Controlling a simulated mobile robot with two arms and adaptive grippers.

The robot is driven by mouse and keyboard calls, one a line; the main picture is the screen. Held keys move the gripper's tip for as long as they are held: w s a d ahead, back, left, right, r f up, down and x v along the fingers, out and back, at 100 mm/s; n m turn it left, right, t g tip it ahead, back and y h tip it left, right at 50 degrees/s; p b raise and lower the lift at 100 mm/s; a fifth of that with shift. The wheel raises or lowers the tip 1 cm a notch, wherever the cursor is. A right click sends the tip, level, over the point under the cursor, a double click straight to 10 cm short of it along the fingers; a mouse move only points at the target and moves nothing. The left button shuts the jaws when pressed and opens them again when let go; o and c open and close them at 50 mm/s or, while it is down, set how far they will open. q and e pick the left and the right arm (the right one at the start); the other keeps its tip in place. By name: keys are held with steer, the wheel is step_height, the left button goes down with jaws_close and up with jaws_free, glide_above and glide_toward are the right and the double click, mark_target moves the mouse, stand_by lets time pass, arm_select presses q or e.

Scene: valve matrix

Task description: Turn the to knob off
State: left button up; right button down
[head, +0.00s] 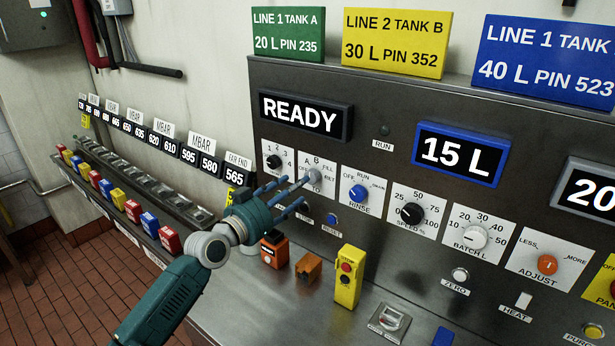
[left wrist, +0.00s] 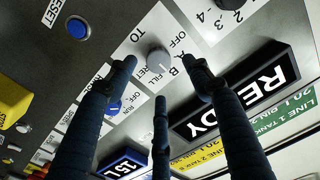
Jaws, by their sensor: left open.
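The TO knob (head: 314,176) is grey and round, on a white label plate of the steel panel, between the numbered black knob and the blue RINSE knob. It also shows in the left wrist view (left wrist: 158,60), with OFF, A, B, FILL and RET printed around it. Its pointer direction cannot be told. My left gripper (head: 296,190) is open in front of the knob. In the left wrist view its three dark blue fingers (left wrist: 158,76) are spread, two tips at either side of the knob and one beyond it. Contact cannot be told. My right gripper is out of view.
The blue RINSE knob (head: 358,193) and black 1-to-4 knob (head: 273,162) are close by. A blue RESET button (head: 331,219) is below. Orange blocks (head: 275,249) and a yellow button box (head: 348,276) stand on the ledge. The READY display (head: 303,115) is above.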

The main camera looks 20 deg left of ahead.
mark_target(313, 176)
arm_select(q)
steer(key=x, duration=0.6)
steer(key=shift+w+f, duration=0.2)
steer(key=shift+w, duration=0.05)
steer(key=shift+d, duration=0.15)
steer(key=shift+c, duration=1)
steer(key=c, duration=0.8)
steer(key=shift+f, duration=0.1)
steer(key=shift+c, duration=0.6)
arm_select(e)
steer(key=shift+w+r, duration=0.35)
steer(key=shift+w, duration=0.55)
